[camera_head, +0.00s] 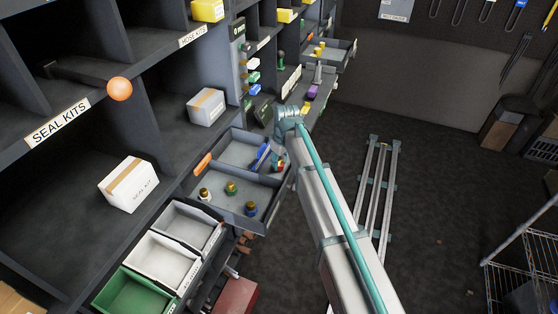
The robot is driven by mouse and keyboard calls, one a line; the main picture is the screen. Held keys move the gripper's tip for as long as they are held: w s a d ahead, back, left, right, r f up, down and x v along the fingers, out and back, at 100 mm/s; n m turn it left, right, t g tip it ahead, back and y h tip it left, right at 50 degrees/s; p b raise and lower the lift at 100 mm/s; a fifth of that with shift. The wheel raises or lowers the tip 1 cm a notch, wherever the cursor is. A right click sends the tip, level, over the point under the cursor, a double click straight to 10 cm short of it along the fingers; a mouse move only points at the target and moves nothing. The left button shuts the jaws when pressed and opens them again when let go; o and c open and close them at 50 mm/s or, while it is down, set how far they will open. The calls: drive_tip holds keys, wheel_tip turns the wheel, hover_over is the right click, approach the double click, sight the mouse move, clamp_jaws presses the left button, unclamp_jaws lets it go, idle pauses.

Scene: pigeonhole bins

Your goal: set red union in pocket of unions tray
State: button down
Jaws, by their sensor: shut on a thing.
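My gripper (277,158) is at the end of the teal and white arm, low over the right part of an open grey drawer tray (222,204). A small red piece (281,168), which looks like the red union, shows at the fingertips, and the gripper is shut on it. The fingers hide part of it, and I cannot tell whether it touches the tray. In the tray's near part stand a union with a white base (205,194), a green union (231,188) and a blue union (251,209), each with a brass-coloured top.
Shelving with labelled bins stands on the left, with a white carton (129,184) and a smaller box (206,107). An orange ball (119,89) sticks out from the shelf. White bins (165,262) and a green bin (135,292) lie nearer. Another open drawer (341,50) is beyond.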

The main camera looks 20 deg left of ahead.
drive_tip(key=shift+f, duration=0.5)
idle(0.3)
drive_tip(key=c, duration=0.7)
unclamp_jaws()
drive_tip(key=shift+o, duration=0.2)
drive_tip(key=shift+r, duration=0.1)
drive_tip(key=shift+r+p, duration=2.4)
drive_tip(key=shift+r, duration=2.55)
